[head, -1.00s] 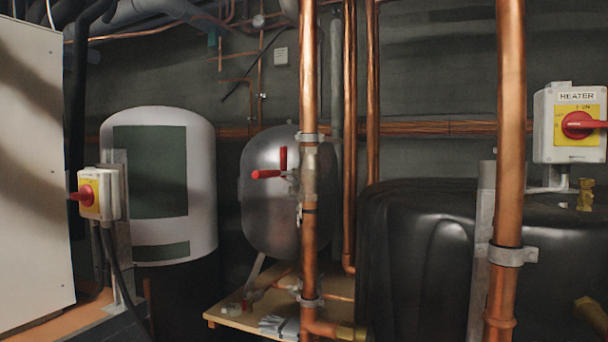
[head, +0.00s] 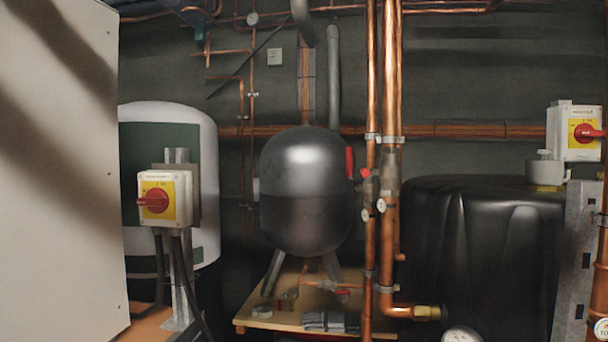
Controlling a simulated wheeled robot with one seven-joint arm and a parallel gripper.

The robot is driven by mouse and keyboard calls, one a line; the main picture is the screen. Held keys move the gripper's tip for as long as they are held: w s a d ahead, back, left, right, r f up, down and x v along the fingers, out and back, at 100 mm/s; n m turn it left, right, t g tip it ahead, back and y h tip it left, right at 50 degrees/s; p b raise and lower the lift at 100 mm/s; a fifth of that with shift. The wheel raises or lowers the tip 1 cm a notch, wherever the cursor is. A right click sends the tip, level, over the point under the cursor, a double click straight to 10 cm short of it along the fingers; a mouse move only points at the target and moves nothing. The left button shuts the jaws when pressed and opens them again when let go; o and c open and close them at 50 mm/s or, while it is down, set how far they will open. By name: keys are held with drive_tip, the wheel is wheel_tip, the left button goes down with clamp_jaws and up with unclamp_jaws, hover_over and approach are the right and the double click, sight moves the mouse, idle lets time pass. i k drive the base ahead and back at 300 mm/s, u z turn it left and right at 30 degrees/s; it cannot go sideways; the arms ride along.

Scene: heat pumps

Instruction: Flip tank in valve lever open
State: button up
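Several red valve levers show in the head view. One upright red lever (head: 349,163) is just right of the grey steel tank (head: 305,190), beside the copper pipes. A second, shorter-looking red handle (head: 365,173) is next to it on the left copper pipe (head: 371,100); it seems to be seen nearly end-on. A small red lever (head: 343,292) sits low on the piping under the tank. No label shows which one is the tank in valve. My gripper is not in view, and nothing touches the levers.
A white cabinet (head: 60,170) fills the left side. A switch box with a red knob (head: 153,201) stands in front of the white tank (head: 208,190). A black tank (head: 480,250) and another switch box (head: 575,125) are at right. A wooden board (head: 270,318) lies below.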

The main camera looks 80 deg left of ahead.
sight(364, 172)
drive_tip(key=k, duration=0.45)
drive_tip(key=u, duration=2.3)
drive_tip(key=i, duration=0.5)
drive_tip(key=k, duration=0.6)
drive_tip(key=z, duration=0.95)
drive_tip(key=i, duration=1.15)
drive_tip(key=u, duration=0.5)
drive_tip(key=i, duration=0.4)
drive_tip(key=u, duration=0.5)
